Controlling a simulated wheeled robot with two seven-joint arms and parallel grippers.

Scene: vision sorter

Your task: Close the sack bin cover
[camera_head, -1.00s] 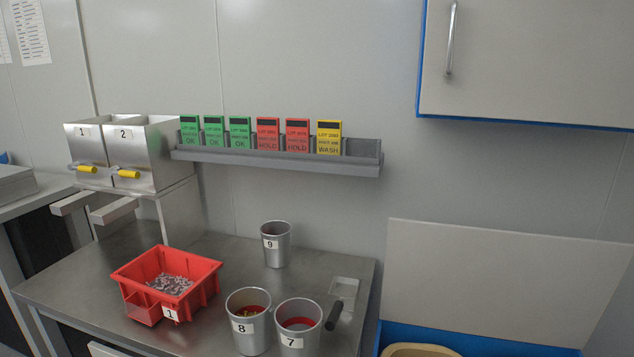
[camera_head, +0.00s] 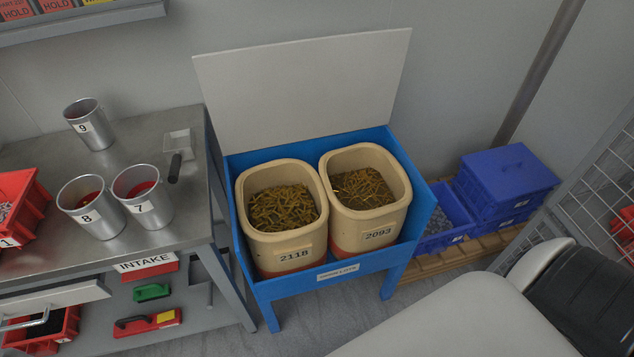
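The sack bin is a blue open-topped stand (camera_head: 343,273) in the middle of the view. Its cover is a flat pale grey panel (camera_head: 303,88), raised up along the back edge near the wall, so the bin is open. Two beige tubs stand inside: tub 2118 (camera_head: 277,242) on the left and tub 2093 (camera_head: 376,228) on the right. Both hold brownish-yellow pieces and have a reddish lower part. Neither of my grippers is in view.
A steel table (camera_head: 177,225) stands close on the left, with metal cups 9 (camera_head: 92,130), 8 (camera_head: 95,214) and 7 (camera_head: 148,204) and a red bin (camera_head: 22,212). Blue crates (camera_head: 505,177) sit on a wooden pallet at right. A wire mesh panel (camera_head: 600,170) stands at far right.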

